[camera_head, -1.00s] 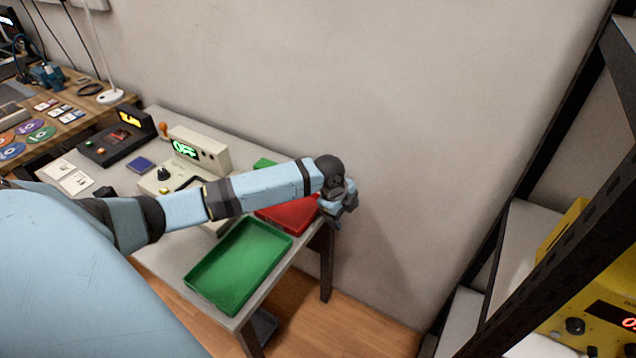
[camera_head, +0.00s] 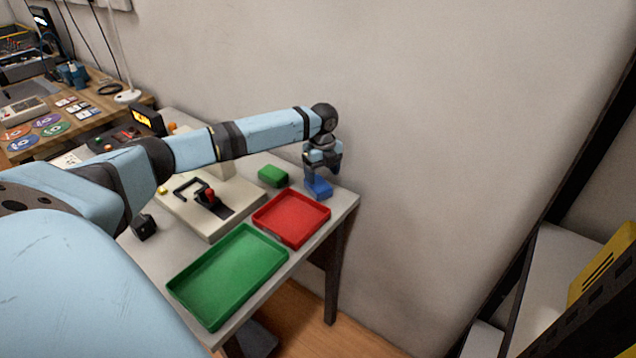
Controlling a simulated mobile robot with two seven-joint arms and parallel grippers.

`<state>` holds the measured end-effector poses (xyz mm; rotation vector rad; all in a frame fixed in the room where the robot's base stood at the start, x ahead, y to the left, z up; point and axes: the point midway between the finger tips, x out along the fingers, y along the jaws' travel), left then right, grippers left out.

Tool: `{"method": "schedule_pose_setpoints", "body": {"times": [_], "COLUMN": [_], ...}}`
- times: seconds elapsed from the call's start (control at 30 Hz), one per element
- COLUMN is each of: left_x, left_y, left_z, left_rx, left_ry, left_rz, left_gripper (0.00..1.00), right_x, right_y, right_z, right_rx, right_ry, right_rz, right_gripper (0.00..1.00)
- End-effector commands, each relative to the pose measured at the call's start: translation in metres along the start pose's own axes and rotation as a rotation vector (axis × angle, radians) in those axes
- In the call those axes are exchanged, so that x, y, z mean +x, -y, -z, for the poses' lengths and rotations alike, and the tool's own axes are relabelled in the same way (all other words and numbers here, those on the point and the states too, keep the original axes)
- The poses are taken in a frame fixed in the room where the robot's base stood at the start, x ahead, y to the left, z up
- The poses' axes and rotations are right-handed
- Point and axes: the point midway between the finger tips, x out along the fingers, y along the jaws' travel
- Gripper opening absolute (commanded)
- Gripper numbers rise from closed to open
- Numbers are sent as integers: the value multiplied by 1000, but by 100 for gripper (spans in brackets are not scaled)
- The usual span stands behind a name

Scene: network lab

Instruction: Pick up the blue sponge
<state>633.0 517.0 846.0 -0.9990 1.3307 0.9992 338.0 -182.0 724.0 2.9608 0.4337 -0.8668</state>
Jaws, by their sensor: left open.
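The blue sponge (camera_head: 319,188) lies near the back right corner of the white table, close to the wall. My left gripper (camera_head: 322,172) points down directly above it, with its fingers near the sponge's top. The gripper is open; whether the fingers touch the sponge or straddle it is too small to tell. My right gripper is not in view.
A green sponge-like block (camera_head: 273,176) lies just left of the blue sponge. A red tray (camera_head: 291,218) and a larger green tray (camera_head: 229,276) lie in front. A beige device with a red-knobbed lever (camera_head: 210,197) stands left. A dark shelf rack is at right.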

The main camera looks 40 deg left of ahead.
Motion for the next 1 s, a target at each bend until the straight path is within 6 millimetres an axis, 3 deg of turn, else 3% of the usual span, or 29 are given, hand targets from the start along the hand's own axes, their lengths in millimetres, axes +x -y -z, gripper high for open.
{"method": "schedule_pose_setpoints", "body": {"times": [0.27,0.5,0.77,0.93,1.0], "left_x": [20,55,58,58,58], "left_y": [-2,-4,-4,-4,-4], "left_z": [-2,-4,-5,-5,-5], "left_rx": [-1,0,0,0,0], "left_ry": [0,0,1,1,1], "left_rz": [-1,-1,1,1,1], "left_gripper": [71,71,71,35,32], "right_x": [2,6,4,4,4], "right_y": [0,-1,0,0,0], "right_z": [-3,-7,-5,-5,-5], "right_rx": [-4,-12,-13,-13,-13], "right_ry": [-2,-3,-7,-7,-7], "right_rz": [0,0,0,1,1], "right_gripper": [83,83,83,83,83]}}
